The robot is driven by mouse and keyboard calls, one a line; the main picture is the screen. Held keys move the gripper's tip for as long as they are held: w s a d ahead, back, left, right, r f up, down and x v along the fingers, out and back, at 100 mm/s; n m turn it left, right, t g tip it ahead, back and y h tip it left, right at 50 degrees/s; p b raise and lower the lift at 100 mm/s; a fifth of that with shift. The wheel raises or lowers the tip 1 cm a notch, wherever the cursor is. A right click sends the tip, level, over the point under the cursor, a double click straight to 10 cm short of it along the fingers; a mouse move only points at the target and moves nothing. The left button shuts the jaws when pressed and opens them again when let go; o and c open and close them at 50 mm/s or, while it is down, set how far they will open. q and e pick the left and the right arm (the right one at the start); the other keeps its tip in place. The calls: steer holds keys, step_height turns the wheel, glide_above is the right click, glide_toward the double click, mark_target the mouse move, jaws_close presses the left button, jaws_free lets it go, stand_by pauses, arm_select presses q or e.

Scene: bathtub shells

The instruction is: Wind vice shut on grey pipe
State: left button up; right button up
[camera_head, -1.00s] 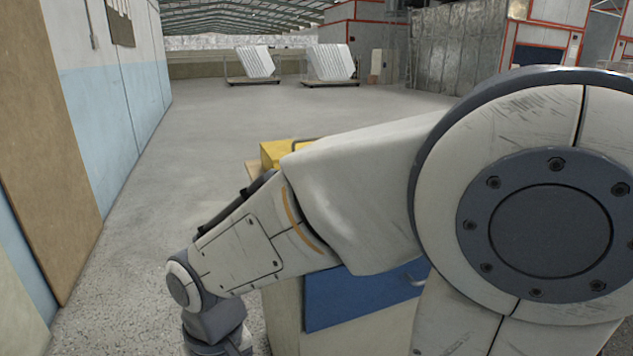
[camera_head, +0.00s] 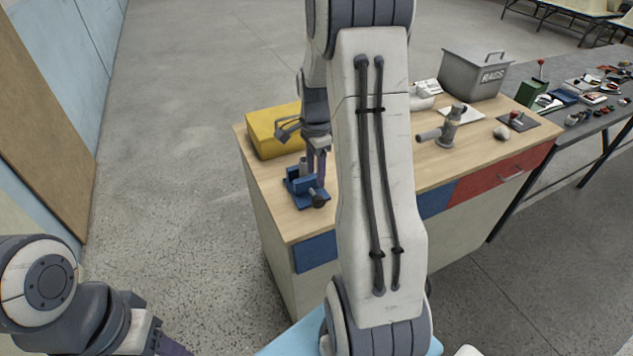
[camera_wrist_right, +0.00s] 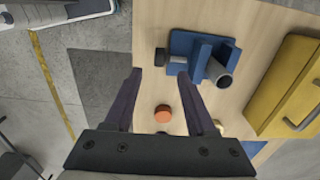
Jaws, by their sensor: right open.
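The blue vice (camera_head: 301,188) stands on the wooden workbench, near its left end. It also shows in the right wrist view (camera_wrist_right: 190,45), with a dark knob (camera_wrist_right: 160,57) at its left side. The grey pipe (camera_wrist_right: 217,72) sits at the vice's jaws; whether the jaws touch it I cannot tell. My right gripper (camera_head: 317,168) points down close to the vice. Its purple fingers are apart and empty (camera_wrist_right: 160,78), with the knob just beyond the tips. My left gripper (camera_head: 172,346) is at the bottom left, mostly cut off by the frame edge.
A yellow case (camera_head: 272,132) lies behind the vice. An orange round piece (camera_wrist_right: 163,113) shows between my fingers in the wrist view. Farther right are a pipe fitting (camera_head: 449,130) and a grey RAGS bin (camera_head: 472,75). My right arm hides the bench's middle.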

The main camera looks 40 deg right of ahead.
mark_target(317, 199)
steer(key=shift+d+f, duration=0.2)
steer(key=shift+d, duration=0.05)
step_height(317, 199, down, 10)
steer(key=shift+p, duration=0.85)
steer(key=shift+s+a, duration=0.1)
jaws_close()
